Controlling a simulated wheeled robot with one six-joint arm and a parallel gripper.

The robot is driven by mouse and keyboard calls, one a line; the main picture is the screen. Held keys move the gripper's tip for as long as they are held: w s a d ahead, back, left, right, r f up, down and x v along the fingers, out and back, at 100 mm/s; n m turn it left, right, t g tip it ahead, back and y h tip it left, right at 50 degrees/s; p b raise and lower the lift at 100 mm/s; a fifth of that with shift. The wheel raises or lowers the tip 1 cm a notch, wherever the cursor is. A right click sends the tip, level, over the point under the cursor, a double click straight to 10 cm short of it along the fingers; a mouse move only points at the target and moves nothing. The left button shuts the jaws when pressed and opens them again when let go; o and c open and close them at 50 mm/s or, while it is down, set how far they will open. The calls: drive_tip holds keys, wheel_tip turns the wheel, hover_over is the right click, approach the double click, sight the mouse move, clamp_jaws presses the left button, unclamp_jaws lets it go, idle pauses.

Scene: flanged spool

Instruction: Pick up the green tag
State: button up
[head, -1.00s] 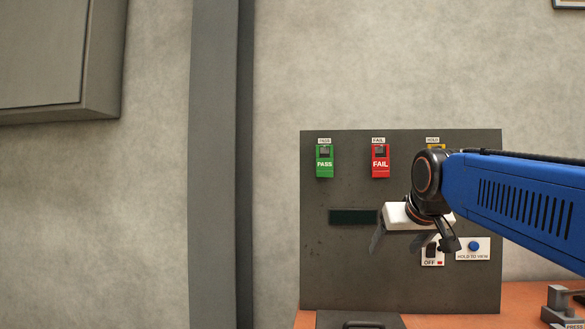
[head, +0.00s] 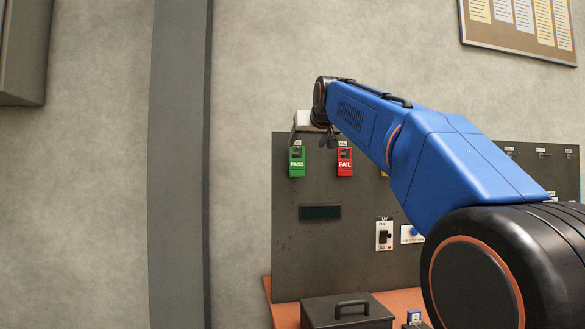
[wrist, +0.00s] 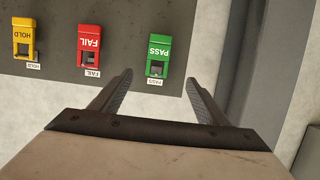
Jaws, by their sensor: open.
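The green tag marked PASS (head: 297,162) hangs at the upper left of a dark upright panel. In the wrist view the green tag (wrist: 159,52) hangs from a small holder, just past the fingertips and roughly midway between them. My gripper (head: 311,138) is up at the panel's top edge, above and slightly right of the green tag in the head view. In the wrist view my gripper (wrist: 159,78) has its fingers spread wide with nothing between them. I see no contact with the tag.
A red FAIL tag (head: 345,162) hangs close to the right of the green one. A yellow HOLD tag (wrist: 22,36) hangs beyond it, mostly hidden by my arm in the head view. A dark lidded box (head: 345,312) stands below.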

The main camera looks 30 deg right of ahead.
approach(297, 162)
drive_tip(key=w, duration=0.2)
drive_tip(key=shift+d+r+x, duration=0.1)
drive_tip(key=shift+x, duration=0.85)
drive_tip(key=shift+d+r+x, duration=0.1)
drive_tip(key=shift+r+x, duration=0.05)
drive_tip(key=shift+x, duration=0.75)
drive_tip(key=shift+d+r+x, duration=0.1)
drive_tip(key=shift+d+x, duration=0.05)
drive_tip(key=shift+x, duration=0.8)
drive_tip(key=shift+c, duration=0.4)
drive_tip(key=c, duration=1)
drive_tip(key=shift+c, duration=0.2)
drive_tip(key=shift+r, duration=0.2)
